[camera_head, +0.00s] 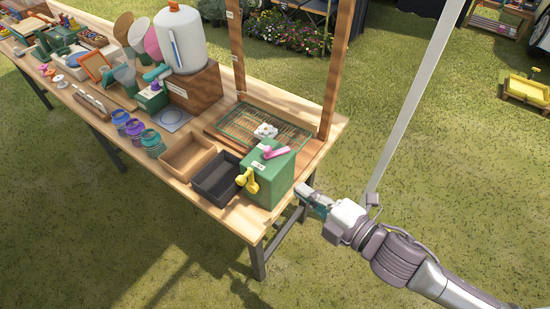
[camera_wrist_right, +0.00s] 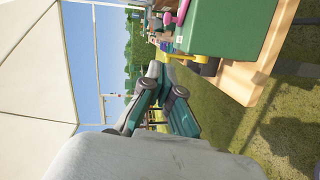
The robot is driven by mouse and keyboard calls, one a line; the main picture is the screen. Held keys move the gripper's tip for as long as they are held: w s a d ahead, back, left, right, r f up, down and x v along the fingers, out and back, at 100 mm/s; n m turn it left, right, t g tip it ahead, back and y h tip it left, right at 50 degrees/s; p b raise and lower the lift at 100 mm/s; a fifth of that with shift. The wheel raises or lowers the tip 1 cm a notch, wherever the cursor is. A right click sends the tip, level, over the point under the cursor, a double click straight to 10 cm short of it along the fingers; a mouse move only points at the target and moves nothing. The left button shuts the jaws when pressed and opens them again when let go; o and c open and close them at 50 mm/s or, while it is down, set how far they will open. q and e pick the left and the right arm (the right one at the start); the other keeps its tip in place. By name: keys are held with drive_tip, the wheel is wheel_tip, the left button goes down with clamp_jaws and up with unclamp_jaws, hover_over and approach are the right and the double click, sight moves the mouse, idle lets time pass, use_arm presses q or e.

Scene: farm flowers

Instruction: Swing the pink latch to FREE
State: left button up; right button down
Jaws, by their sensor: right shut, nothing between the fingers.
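The pink latch (camera_head: 275,153) lies across the top of a green box (camera_head: 269,178) at the near right end of the table. A white label is beside it. A yellow two-lobed part (camera_head: 247,180) hangs on the box's left side. My right gripper (camera_head: 304,191) is shut and empty, just right of the box and apart from it. My left gripper is not in view.
A black tray (camera_head: 217,178) and a wooden tray (camera_head: 186,155) stand left of the box. Open grass (camera_head: 440,150) lies right of the table.

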sight(277, 150)
drive_tip(key=p+x, duration=0.1)
drive_tip(key=x, duration=0.3)
drive_tip(key=d+p+x, duration=0.1)
drive_tip(key=x, duration=0.3)
drive_tip(key=w+p+x, duration=0.1)
drive_tip(key=p+x, duration=0.1)
drive_tip(key=x, duration=0.2)
drive_tip(key=shift+d, duration=0.2)
drive_tip(key=shift+w+d+f, duration=0.15)
drive_tip(key=shift+w+f, duration=0.1)
drive_tip(key=shift+w, duration=0.45)
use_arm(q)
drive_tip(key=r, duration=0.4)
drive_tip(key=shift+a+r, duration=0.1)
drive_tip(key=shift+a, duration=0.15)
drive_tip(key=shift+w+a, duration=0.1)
use_arm(e)
drive_tip(key=shift+m+t+h, duration=0.3)
